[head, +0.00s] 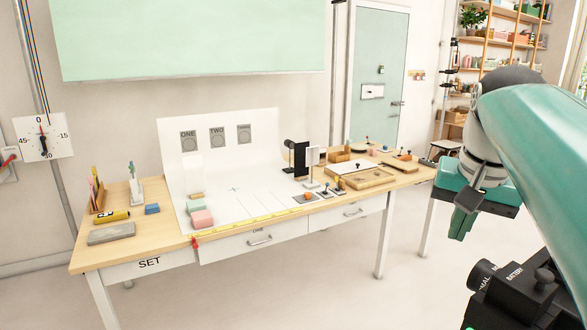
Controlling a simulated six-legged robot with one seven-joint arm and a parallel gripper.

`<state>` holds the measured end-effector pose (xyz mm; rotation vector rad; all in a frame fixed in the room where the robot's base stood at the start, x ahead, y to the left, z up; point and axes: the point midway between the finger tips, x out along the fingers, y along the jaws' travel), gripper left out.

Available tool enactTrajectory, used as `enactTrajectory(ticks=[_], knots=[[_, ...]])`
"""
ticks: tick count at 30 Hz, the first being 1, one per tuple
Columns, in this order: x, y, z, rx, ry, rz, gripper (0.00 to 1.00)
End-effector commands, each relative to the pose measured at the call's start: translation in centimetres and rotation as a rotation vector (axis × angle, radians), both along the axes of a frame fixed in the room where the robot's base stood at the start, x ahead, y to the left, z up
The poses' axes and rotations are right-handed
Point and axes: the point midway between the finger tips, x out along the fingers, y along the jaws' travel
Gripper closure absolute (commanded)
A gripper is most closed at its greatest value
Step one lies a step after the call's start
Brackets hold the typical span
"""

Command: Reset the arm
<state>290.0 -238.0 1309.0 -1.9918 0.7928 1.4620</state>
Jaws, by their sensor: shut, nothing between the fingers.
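My teal arm (535,125) reaches in from the right edge, with a dark rounded joint at its top. My gripper (462,224) hangs at the lower end of the arm, fingers pointing down. Its fingers are together with nothing seen between them. It is in front of the right end of the workbench and apart from it. Part of the gripper and wrist is hidden behind the arm's own links.
A wooden workbench (135,251) marked SET stands left and centre, bearing a white backdrop sheet (258,150), blocks, a yellow ruler strip and trays. A wall dial (43,137) hangs at left. A green door (378,75) and shelves stand behind. The floor in front is clear.

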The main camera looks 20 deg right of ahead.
Motion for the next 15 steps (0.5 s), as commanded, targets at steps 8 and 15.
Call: enactTrajectory(ticks=[8, 15], knots=[[2.4, 14.9, -10.8, -0.083, -0.1, 0.485, 1.0], [0.3, 22.8, -18.6, -0.154, -0.166, 0.764, 1.0]])
